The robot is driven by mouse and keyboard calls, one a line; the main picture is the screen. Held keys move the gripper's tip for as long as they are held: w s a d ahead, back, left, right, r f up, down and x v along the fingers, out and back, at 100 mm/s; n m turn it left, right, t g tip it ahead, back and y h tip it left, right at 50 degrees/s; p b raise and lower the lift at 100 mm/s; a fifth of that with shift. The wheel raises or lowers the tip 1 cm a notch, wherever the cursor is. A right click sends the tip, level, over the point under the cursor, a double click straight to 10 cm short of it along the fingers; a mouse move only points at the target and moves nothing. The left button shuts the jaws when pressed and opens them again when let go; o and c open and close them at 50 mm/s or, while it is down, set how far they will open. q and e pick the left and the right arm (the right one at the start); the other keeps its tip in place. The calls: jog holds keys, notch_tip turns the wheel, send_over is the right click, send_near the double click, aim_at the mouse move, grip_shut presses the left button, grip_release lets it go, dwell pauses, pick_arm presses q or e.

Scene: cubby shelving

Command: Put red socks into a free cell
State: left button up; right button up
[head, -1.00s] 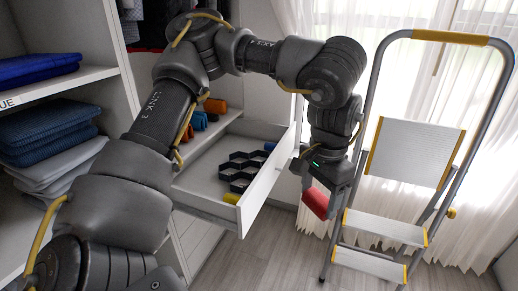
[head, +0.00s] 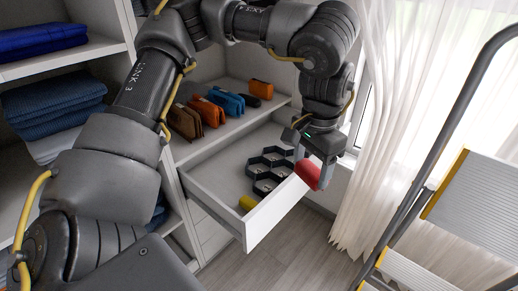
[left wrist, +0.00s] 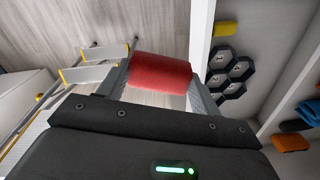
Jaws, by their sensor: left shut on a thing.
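My left gripper (head: 316,168) is shut on the rolled red socks (head: 308,174), which hang at the front right edge of the open drawer (head: 260,224). In the left wrist view the red socks (left wrist: 160,72) lie between the two fingers. My right gripper is not in view.
A shelf above the drawer holds orange and blue pouches (head: 215,105). Folded blue textiles (head: 55,100) lie on the left shelves. A stepladder (head: 480,210) stands at the right, before white curtains (head: 385,120). The drawer's near left floor is bare.

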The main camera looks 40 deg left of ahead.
pick_arm(q)
jog(key=shift+w+d, duration=0.1)
jog(key=shift+w, duration=0.1)
jog(key=w+a+f+m+p, duration=0.1)
jog(key=w+a+f+m, duration=0.2)
jog(key=w, duration=0.3)
jog(key=w+a+f+m+p, duration=0.2)
jog(key=w+a+m, duration=0.1)
jog(key=w+m, duration=0.15)
jog(key=w+a+f+m+p, duration=0.1)
jog(key=a+f+m, duration=0.2)
jog(key=a+f, duration=0.3)
jog(key=w+a+f+m+p, duration=0.1)
jog(key=w+a+f+m, duration=0.1)
jog(key=a+f, duration=0.5)
jog(key=a+m, duration=0.1)
jog(key=a, duration=0.3)
jog(key=shift+a+m, duration=0.35)
jog(key=shift+a, duration=0.05)
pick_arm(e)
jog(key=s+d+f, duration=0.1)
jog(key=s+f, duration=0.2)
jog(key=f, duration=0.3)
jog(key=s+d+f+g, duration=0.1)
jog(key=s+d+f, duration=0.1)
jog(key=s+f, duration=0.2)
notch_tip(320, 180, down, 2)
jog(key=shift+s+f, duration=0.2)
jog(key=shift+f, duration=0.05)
